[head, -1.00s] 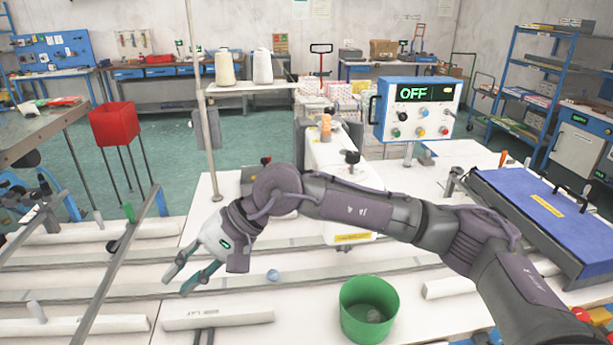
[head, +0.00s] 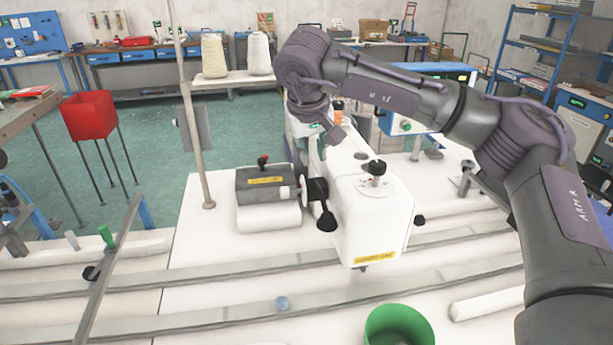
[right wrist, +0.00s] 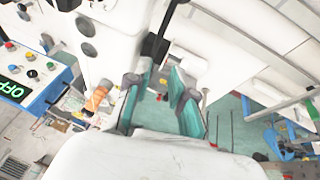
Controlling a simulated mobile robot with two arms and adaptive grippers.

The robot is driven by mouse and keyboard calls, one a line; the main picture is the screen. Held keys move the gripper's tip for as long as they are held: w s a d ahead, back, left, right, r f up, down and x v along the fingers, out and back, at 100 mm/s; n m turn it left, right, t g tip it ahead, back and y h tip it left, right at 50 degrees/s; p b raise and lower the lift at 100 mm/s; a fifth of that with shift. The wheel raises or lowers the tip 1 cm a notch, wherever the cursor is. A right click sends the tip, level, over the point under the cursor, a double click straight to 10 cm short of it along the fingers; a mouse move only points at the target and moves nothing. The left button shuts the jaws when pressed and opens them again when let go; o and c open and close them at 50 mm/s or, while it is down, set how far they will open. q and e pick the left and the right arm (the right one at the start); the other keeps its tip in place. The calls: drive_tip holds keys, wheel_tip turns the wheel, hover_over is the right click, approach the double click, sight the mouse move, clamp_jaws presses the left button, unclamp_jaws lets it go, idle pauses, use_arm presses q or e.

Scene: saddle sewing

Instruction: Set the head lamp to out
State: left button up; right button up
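The white sewing machine head (head: 370,215) stands in the middle of the head view. A black fitting with a flared end (head: 326,221) sticks out on its left side; it may be the head lamp, but I cannot be sure. In the right wrist view a black fitting (right wrist: 154,46) sits just beyond the fingertips of my right gripper (right wrist: 160,76). The teal fingers are apart with nothing between them. In the head view this gripper is mostly hidden behind its own wrist, beside the machine's far left side. My left gripper is not in view.
The blue control box (head: 440,72) is partly covered by my right arm; its display (right wrist: 12,90) reads OFF in the right wrist view. A grey motor box (head: 268,184) stands left of the machine, near a thin pole (head: 190,120). A green bin (head: 398,328) is in front.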

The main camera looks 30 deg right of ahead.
drive_tip(key=p, duration=0.2)
approach(319, 188)
drive_tip(key=f, duration=0.2)
drive_tip(key=x, duration=0.2)
drive_tip(key=p+x, duration=0.1)
drive_tip(key=shift+w+d+f, duration=0.2)
drive_tip(key=shift+w+d, duration=0.15)
drive_tip(key=shift+w, duration=0.1)
drive_tip(key=p+x, duration=0.1)
drive_tip(key=x, duration=0.2)
drive_tip(key=shift+f, duration=0.3)
drive_tip(key=shift+w+f, duration=0.15)
drive_tip(key=shift+f, duration=0.05)
drive_tip(key=shift+c, duration=0.5)
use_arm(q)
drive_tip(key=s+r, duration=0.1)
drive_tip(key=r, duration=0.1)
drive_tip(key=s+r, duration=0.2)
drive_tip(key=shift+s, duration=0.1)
use_arm(e)
clamp_jaws()
drive_tip(key=shift+r, duration=0.1)
